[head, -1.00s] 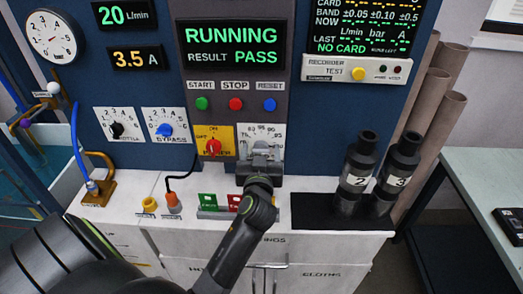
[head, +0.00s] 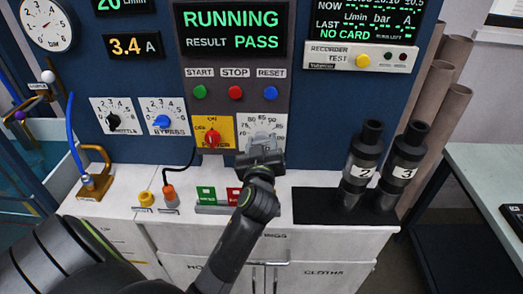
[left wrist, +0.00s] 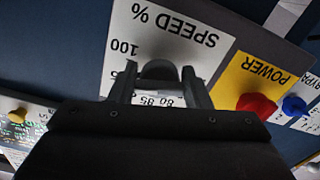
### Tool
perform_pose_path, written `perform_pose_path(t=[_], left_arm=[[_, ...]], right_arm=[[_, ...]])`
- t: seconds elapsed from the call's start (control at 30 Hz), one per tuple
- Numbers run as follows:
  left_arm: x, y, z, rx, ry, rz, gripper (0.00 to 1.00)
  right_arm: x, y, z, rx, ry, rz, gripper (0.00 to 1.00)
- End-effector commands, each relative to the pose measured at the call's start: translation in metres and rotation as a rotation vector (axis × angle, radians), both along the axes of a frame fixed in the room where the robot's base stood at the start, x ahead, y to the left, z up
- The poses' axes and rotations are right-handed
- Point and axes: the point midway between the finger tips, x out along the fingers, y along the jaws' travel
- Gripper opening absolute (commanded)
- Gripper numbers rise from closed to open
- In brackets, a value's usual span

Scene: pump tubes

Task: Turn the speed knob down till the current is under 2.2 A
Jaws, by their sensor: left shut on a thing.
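The speed knob (left wrist: 158,70) sits on the white SPEED % dial (left wrist: 185,40), upside down in the left wrist view. My left gripper (left wrist: 160,84) is shut on this knob, one finger on each side. In the head view my left gripper (head: 262,146) covers the knob and part of the dial (head: 250,126); the knob's exact setting is hidden. The current display (head: 135,46) reads 3.4 A. The large screen (head: 232,32) reads RUNNING and RESULT PASS. My right gripper is not in view.
The red power knob (head: 212,138) is close left of my gripper, with the blue bypass knob (head: 161,122) further left. START, STOP and RESET buttons (head: 236,92) sit above. Black cylinders 2 (head: 362,160) and 3 (head: 405,165) stand to the right on the bench.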

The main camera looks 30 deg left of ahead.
Motion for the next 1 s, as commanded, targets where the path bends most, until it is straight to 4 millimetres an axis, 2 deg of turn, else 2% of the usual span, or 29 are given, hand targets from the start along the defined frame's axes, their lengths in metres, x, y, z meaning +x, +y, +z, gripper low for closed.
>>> perform_pose_path(t=[0.03,0.33,1.0], left_arm=[[0.0,0.0,-0.003,-0.026,-0.021,-0.001,0.21],[0.001,-0.001,-0.001,-0.17,-0.107,-0.001,0.21],[0.001,-0.001,0.002,-0.23,-0.144,-0.001,0.21]], right_arm=[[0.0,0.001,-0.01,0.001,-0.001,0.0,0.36],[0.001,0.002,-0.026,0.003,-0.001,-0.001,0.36],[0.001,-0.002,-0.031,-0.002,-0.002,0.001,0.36]])
